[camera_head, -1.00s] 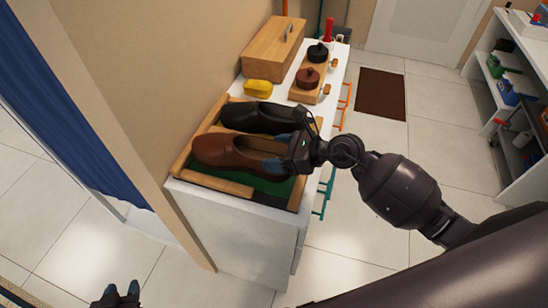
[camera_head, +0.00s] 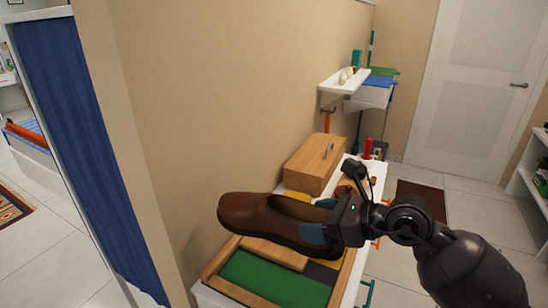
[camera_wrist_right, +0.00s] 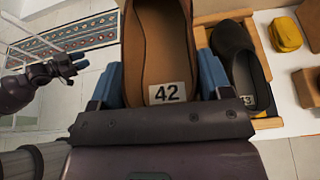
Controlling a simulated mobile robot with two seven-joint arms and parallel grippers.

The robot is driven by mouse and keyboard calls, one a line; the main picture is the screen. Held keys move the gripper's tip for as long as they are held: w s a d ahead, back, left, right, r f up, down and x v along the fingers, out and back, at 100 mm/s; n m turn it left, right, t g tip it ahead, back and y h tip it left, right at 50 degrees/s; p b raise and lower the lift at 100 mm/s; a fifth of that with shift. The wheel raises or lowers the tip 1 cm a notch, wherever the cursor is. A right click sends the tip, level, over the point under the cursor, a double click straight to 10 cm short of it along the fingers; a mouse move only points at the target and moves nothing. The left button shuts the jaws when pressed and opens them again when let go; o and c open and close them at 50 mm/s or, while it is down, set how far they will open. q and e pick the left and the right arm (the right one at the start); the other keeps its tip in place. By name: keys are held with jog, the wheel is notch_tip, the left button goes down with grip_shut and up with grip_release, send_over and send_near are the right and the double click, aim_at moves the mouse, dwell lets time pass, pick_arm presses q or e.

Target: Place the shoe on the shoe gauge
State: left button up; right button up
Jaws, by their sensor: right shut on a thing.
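My right gripper (camera_head: 318,232) is shut on the brown shoe (camera_head: 255,215) at its heel end and holds it above the tray, toe to the left. In the right wrist view the brown shoe (camera_wrist_right: 158,45) lies between the blue fingers and shows a "42" label inside. Below is a wooden-framed tray (camera_head: 225,287) with a green bed; I cannot tell for sure whether it is the shoe gauge. My left gripper (camera_wrist_right: 76,63) is open and empty, far left in the right wrist view.
A wooden box (camera_head: 312,165) stands behind on the white cabinet. A yellow item (camera_wrist_right: 286,32) lies near the black shoe. The beige wall (camera_head: 235,90) runs close along the cabinet's left side. A blue curtain (camera_head: 85,150) hangs at the left. The tray's green front part is clear.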

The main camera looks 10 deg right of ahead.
jog(key=shift+w+d+t, duration=0.2)
jog(key=shift+t, duration=0.1)
jog(key=d+m+t+h, duration=0.2)
jog(key=m, duration=0.1)
jog(key=shift+w+d, duration=0.35)
jog(key=shift+w, duration=0.05)
jog(key=s+d+f+m+t+h, duration=0.1)
jog(key=s+d+f+m+h, duration=0.1)
jog(key=d+f, duration=0.1)
jog(key=shift+s+d+f+m+t+h, duration=0.3)
jog(key=shift+s+f+t, duration=0.1)
jog(key=shift+f, duration=0.45)
jog(key=shift+s, duration=0.15)
